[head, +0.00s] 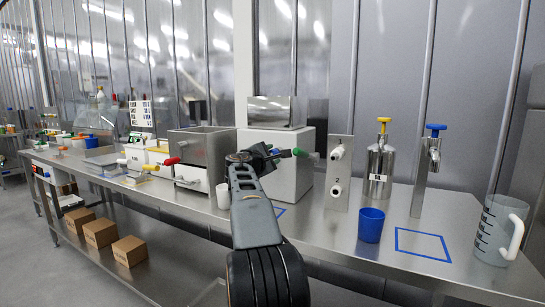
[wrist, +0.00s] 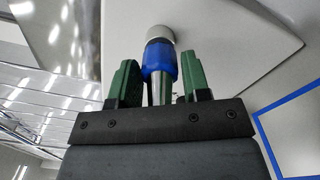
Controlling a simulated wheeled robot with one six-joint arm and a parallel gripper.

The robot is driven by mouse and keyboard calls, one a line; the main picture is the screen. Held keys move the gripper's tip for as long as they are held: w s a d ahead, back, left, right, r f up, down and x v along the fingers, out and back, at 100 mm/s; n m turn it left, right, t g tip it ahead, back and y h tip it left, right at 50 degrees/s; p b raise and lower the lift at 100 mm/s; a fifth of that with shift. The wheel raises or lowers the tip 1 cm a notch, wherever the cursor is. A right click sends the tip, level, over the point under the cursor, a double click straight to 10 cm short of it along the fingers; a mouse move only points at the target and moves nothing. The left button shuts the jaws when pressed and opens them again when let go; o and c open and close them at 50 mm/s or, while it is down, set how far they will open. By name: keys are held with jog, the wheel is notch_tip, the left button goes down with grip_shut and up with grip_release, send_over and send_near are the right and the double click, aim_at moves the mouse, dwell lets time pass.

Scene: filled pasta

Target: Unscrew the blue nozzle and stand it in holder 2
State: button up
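The blue nozzle (wrist: 160,62) shows in the wrist view, with a metal tube toward me and its far end at a pale round fitting (wrist: 160,33). My gripper (wrist: 160,75) has its green fingers on either side of the blue collar, very close to it. I cannot tell whether they touch. An upright metal plate (head: 339,168) to the right has two white round fittings and what looks like a 2. I cannot tell whether it is holder 2.
A blue cup (head: 371,225), a steel bottle with yellow top (head: 381,165), a post with a blue handle (head: 428,170) and a clear jug (head: 498,230) stand to the right. A blue tape square (head: 422,244) is empty. A white cup (head: 223,196) stands left of my arm.

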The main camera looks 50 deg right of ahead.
jog(key=c, duration=0.7)
jog(key=shift+o, duration=0.2)
jog(key=n+p, duration=0.1)
jog(key=r+n+p, duration=0.1)
jog(key=n+p, duration=0.6)
jog(key=shift+f+n, duration=0.15)
jog(key=shift+n, duration=0.25)
jog(key=shift+f+n+p, duration=0.2)
jog(key=shift+n+p, duration=0.5)
jog(key=shift+n, duration=0.4)
jog(key=shift+f, duration=0.2)
jog(key=shift+n, duration=0.3)
